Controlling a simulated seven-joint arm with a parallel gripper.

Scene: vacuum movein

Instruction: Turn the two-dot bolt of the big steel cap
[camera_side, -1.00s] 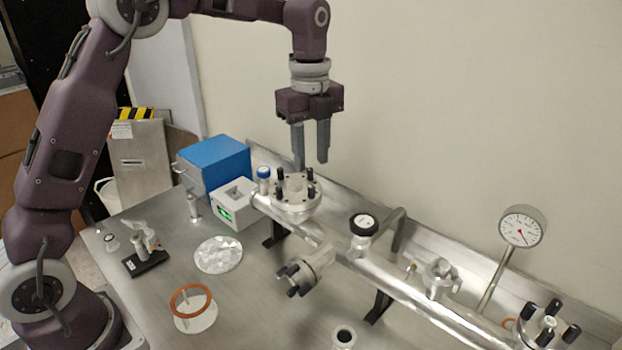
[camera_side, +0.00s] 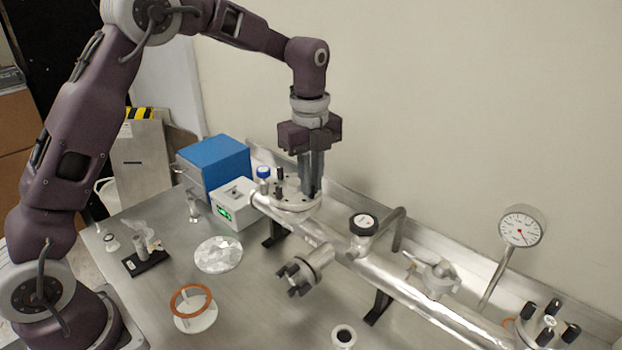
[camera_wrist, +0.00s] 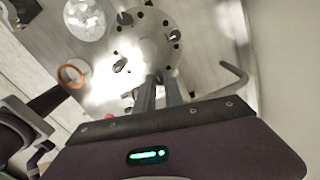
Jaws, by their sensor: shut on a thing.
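The big steel cap (camera_side: 291,203) is a round flange with black bolts, at the far left end of the steel pipe in the side view. It also shows at the top of the wrist view (camera_wrist: 150,42). My gripper (camera_side: 311,192) points straight down at the cap's right side, shut on a bolt there. The fingers hide that bolt in the side view. In the wrist view the fingertips (camera_wrist: 160,78) meet at the cap's near edge. Two other black bolts stand upright on the cap's left side. The dot marks are too small to read, so I cannot tell which bolt is held.
A white box with a green display (camera_side: 235,204) and a blue box (camera_side: 214,165) stand left of the cap. A black-knobbed valve (camera_side: 363,225) and a gauge (camera_side: 521,227) are to the right. A copper ring (camera_side: 193,300) lies in front. The wall is close behind.

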